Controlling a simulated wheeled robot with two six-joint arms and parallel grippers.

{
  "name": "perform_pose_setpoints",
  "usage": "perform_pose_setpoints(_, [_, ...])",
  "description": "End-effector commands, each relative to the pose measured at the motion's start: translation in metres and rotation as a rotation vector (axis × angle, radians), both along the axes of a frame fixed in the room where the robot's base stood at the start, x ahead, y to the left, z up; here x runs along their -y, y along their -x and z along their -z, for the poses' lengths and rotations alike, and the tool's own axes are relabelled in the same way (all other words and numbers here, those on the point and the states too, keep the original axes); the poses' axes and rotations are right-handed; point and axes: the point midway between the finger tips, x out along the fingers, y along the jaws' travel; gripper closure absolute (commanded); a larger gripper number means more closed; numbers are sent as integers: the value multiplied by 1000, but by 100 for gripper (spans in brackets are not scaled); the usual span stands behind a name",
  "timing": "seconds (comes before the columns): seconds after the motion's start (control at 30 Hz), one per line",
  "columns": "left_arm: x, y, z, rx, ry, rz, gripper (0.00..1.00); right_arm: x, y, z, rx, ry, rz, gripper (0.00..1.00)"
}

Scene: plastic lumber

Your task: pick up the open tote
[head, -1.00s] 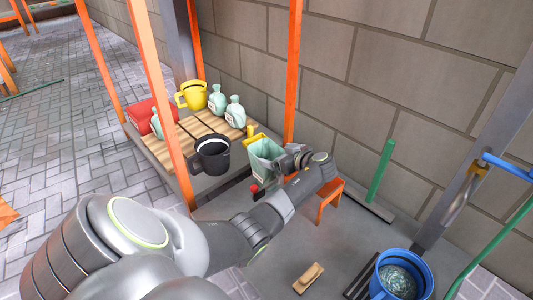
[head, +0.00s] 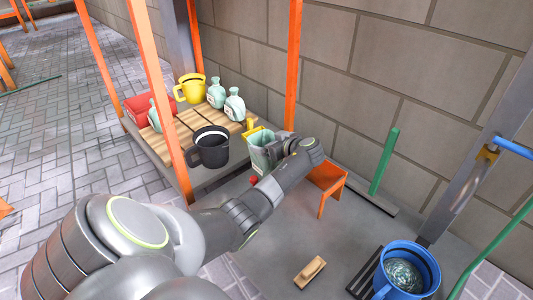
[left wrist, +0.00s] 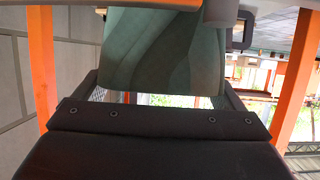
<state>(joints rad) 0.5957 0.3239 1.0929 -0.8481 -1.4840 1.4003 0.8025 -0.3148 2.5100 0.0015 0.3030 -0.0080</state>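The open tote (head: 259,155) is a pale green, open-topped container at the right end of the low wooden shelf. In the left wrist view its wavy green wall (left wrist: 160,50) fills the space between my fingers. My left gripper (head: 271,150) is at the tote's right side, with its fingers spread to either side of the wall; it also shows in the left wrist view (left wrist: 160,90). I see no clear grip on the tote. My arm hides part of the tote's right side and base. My right gripper is not in view.
A black mug (head: 210,149), yellow mug (head: 190,88), pale green bottles (head: 235,106) and a red box (head: 137,107) stand on the shelf (head: 165,150). Orange posts (head: 293,65) frame it. An orange stool (head: 328,178) and blue bucket (head: 408,250) stand to the right.

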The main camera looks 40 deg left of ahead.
Motion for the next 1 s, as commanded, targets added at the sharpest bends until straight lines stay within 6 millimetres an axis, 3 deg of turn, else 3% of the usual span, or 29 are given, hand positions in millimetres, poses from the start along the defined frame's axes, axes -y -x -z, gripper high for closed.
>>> perform_pose_setpoints(0.13, [0,0,0,0,0,0,44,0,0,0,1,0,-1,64])
perform_pose_setpoints(0.43, [0,0,-7,1,0,0,45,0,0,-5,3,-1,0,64])
perform_pose_setpoints(0.87, [0,-1,-83,2,0,0,45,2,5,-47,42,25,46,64])
perform_pose_setpoints(1.0, [0,0,-91,1,0,-1,45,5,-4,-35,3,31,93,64])
